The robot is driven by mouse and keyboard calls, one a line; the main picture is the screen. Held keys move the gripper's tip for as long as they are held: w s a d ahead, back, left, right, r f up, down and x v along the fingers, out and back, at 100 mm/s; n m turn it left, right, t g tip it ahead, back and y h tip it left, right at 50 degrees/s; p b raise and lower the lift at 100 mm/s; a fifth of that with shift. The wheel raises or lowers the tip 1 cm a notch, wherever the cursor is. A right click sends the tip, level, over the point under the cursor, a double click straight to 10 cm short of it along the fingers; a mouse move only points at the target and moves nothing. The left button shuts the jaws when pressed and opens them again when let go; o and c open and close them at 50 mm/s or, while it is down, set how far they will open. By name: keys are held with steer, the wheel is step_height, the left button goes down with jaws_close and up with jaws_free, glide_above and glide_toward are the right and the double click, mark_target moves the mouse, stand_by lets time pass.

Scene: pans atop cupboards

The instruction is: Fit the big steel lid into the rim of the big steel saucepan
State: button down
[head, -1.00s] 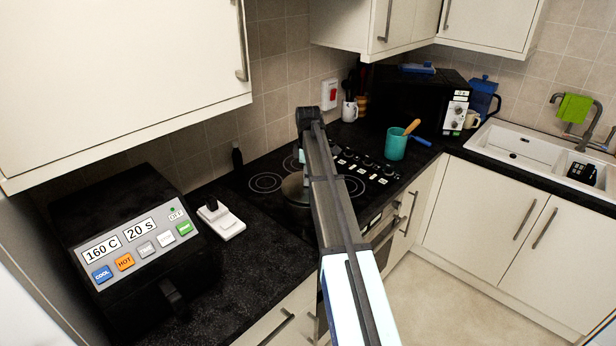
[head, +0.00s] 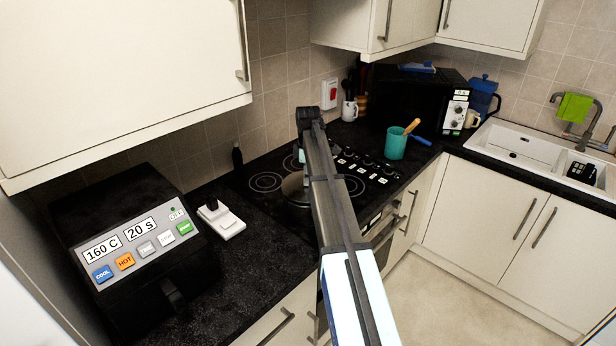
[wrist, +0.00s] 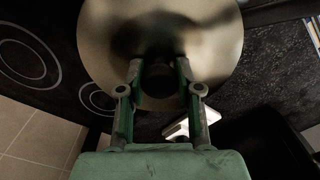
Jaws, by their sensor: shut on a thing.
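The big steel lid (wrist: 205,40) fills the upper middle of the wrist view as a wide, shiny disc. My gripper (wrist: 157,78) is shut on the lid's dark knob, with one finger on each side. In the head view a small part of the steel round (head: 291,187) shows at the left of my arm, over the hob. My arm hides the rest of it and the gripper there. The big steel saucepan cannot be made out apart from the lid in either view. I cannot tell whether the lid touches or sits in its rim.
The black hob (head: 265,182) lies around the lid. A teal pot (head: 396,145) with utensils stands at the hob's right end. A white socket block (head: 222,222) and a black control machine (head: 130,245) stand at the left. The counter between them and the hob is mostly clear.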

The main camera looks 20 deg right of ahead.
steer(key=shift+f+b, duration=0.3)
steer(key=shift+f, duration=0.65)
steer(key=c, duration=0.7)
jaws_free()
steer(key=shift+r, duration=0.1)
step_height(320, 180, up, 12)
steer(key=shift+f, duration=0.1)
